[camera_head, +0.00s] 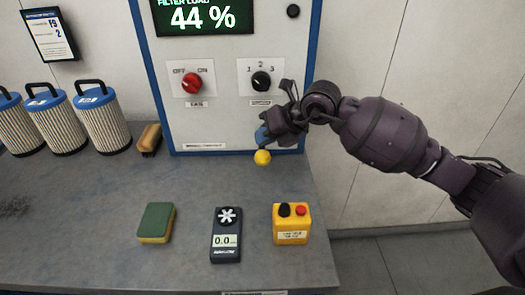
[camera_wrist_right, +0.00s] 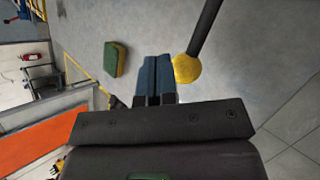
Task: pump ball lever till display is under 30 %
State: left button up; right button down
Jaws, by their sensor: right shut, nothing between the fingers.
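The display (camera_head: 202,17) on the panel reads 44 %. The lever's yellow ball (camera_head: 262,157) sits low in front of the panel's bottom edge. In the right wrist view the ball (camera_wrist_right: 187,69) is on the end of a dark rod (camera_wrist_right: 206,28). My right gripper (camera_head: 263,137) is just above the ball in the head view, its blue fingers together and empty. In the right wrist view the fingertips (camera_wrist_right: 155,58) are just left of the ball; I cannot tell whether they touch it. My left gripper is not in view.
A red OFF/ON knob (camera_head: 192,83) and a black 1-2-3 knob (camera_head: 261,81) are on the panel. On the bench are a sponge (camera_head: 156,222), a handheld meter (camera_head: 226,234) and a yellow button box (camera_head: 292,224). Several filters (camera_head: 101,120) and a brush (camera_head: 149,139) stand left.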

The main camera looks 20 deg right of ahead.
jog(key=shift+f, duration=0.15)
jog(key=shift+f, duration=0.35)
